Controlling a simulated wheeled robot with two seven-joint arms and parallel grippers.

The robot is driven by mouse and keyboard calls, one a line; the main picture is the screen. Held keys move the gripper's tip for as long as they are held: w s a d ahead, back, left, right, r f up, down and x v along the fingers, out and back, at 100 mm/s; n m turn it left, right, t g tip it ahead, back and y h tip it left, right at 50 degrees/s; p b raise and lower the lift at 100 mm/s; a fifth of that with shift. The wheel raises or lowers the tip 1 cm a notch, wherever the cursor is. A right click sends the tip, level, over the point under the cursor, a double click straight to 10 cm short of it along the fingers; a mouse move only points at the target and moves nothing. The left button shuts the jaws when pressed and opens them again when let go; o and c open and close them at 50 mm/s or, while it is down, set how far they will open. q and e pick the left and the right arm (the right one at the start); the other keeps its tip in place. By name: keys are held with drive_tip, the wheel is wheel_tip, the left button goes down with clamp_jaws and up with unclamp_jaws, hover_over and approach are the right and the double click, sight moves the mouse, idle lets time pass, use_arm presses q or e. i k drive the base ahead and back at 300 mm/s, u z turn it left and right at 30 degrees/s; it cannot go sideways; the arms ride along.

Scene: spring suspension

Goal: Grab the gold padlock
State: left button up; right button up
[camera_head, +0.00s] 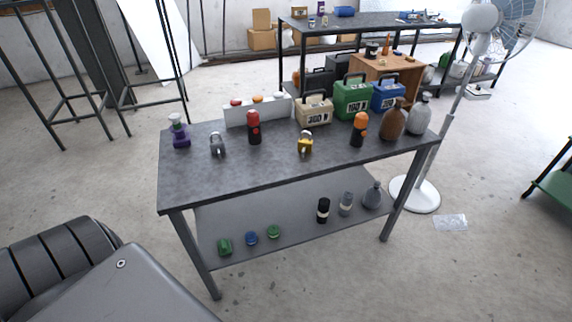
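The gold padlock (305,146) stands on the grey metal table (250,180), near the middle of its top. A silver padlock (217,147) stands further left on the same table. Neither of my grippers shows in the head view, and nothing touches the gold padlock.
A red-and-black bottle (254,128) and an orange-and-black bottle (359,130) flank the gold padlock. Beige (314,109), green (352,98) and blue (388,94) boxes stand behind it. A white fan (414,193) stands at the table's right. The tabletop in front of the padlock is clear.

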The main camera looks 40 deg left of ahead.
sight(305, 142)
drive_tip(key=k, duration=0.5)
drive_tip(key=z, duration=0.8)
drive_tip(key=i, duration=1.45)
drive_tip(key=u, duration=0.85)
drive_tip(key=i, duration=0.45)
drive_tip(key=u, duration=0.5)
